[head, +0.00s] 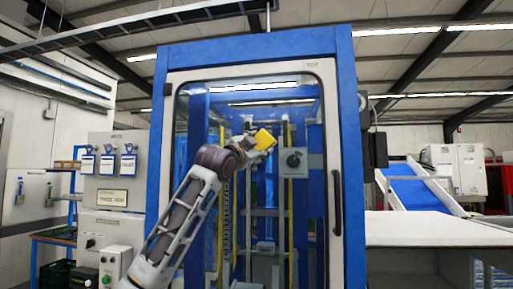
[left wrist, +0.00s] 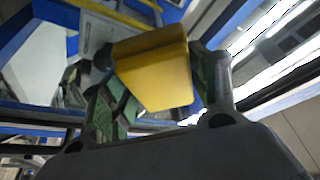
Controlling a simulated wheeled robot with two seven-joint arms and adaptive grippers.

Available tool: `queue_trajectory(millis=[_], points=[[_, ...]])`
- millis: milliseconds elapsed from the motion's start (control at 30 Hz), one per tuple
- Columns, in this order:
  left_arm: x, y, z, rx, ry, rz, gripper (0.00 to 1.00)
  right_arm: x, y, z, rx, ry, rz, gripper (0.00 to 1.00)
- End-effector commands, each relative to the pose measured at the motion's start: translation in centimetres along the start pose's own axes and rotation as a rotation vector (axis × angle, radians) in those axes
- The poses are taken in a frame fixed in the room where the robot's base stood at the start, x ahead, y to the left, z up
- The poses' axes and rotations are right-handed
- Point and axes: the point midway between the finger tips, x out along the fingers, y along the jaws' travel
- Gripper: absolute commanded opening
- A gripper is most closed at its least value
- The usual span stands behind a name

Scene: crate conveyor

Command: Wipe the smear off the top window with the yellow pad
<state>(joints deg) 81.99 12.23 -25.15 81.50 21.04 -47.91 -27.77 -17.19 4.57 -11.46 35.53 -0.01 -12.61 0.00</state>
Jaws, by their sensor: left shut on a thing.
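The yellow pad (head: 264,139) is held up in front of the upper part of the glass in the head view. My left gripper (head: 257,143) is shut on it. In the left wrist view the yellow pad (left wrist: 155,72) sits between the two green-lined fingers of the left gripper (left wrist: 157,80). The top window (head: 300,110) is the glass in the pale frame of the blue cabinet. I cannot make out a smear on it. I cannot tell whether the pad touches the glass. My right gripper is not in view.
The blue cabinet (head: 347,150) has a dark vertical handle (head: 337,203) at the door's right. A grey control panel (head: 107,190) stands to the left. A blue conveyor ramp (head: 412,192) and a pale flat surface (head: 425,230) lie to the right.

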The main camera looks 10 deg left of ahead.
Motion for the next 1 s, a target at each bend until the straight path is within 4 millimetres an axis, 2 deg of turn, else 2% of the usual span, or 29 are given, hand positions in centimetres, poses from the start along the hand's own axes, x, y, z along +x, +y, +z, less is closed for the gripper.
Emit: queue_trajectory(millis=[333, 1000], points=[[-0.1, -0.4, 0.2, 0.000, -0.001, -0.003, 0.41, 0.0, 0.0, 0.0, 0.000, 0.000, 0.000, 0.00], [-1.2, -2.7, 2.3, 0.000, -0.001, -0.003, 0.41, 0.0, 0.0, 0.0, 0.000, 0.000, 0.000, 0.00]])
